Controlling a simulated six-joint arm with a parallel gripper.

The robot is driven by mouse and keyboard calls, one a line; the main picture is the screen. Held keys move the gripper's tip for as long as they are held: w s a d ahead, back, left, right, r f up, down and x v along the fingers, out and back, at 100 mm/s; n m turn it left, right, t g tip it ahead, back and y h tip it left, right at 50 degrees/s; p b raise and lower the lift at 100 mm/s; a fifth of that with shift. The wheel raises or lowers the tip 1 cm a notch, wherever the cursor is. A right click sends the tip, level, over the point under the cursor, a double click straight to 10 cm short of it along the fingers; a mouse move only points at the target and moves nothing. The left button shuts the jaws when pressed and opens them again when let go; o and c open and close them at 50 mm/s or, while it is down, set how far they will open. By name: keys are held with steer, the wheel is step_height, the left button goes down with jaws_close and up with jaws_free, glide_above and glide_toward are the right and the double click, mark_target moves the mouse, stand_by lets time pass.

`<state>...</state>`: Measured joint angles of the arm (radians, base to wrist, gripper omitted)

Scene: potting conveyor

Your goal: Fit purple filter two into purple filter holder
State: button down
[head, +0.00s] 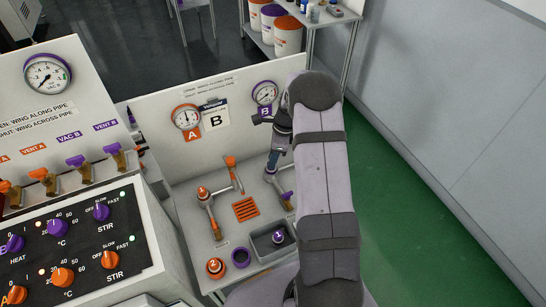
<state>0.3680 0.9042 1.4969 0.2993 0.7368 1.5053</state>
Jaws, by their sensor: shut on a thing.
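My gripper (273,158) points down at the right side of the white bench, below gauge B, and is partly hidden by my arm. It is shut, and I take the held piece to be purple filter two, but its body and number cannot be made out. The purple filter holder (270,178) seems to be the pipe fitting right under the gripper. Whether the held piece touches it cannot be told. A purple-capped filter marked 1 (279,237) stands in the dark tray (256,240). A purple ring (240,258) at the front looks empty.
An orange filter marked 2 (215,268) stands left of the purple ring. An orange holder and pipe (203,193), an orange lever (230,160) and an orange grate (245,209) lie left of my gripper. The backboard (170,150) with gauges rises behind. A control panel (75,250) stands left.

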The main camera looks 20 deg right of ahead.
steer(key=shift+f, duration=0.15)
steer(key=c, duration=1.5)
jaws_free()
steer(key=shift+b+v, duration=1.35)
steer(key=shift+v, duration=2.35)
